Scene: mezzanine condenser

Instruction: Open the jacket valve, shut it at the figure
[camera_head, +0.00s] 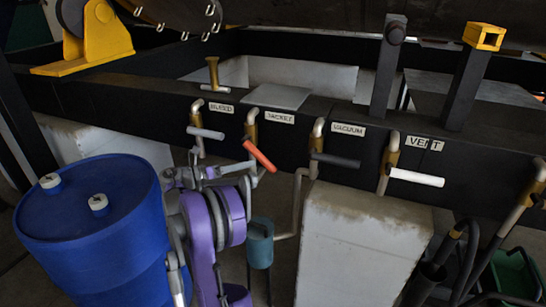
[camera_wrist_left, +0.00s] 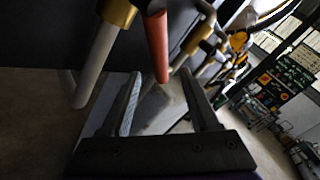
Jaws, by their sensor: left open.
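The jacket valve (camera_head: 252,122) is a brass fitting on the dark beam, beside a label reading JACKET (camera_head: 279,117). Its red-orange lever (camera_head: 259,156) slants down to the right. My left gripper (camera_head: 264,172) is just below the lever in the head view, partly hidden by its own wrist. In the left wrist view the open fingers (camera_wrist_left: 160,82) point up, and the red lever (camera_wrist_left: 158,45) hangs down with its free end between the fingertips. I cannot tell whether a finger touches it. My right gripper is out of view. No readable gauge or figure shows.
Similar valves sit along the beam: bleed with a grey lever (camera_head: 206,132), vacuum with a black lever (camera_head: 335,160), vent with a white lever (camera_head: 416,177). A blue drum (camera_head: 95,235) stands at left. A pale block (camera_head: 355,250) stands below vacuum. Hoses (camera_head: 470,255) are at right.

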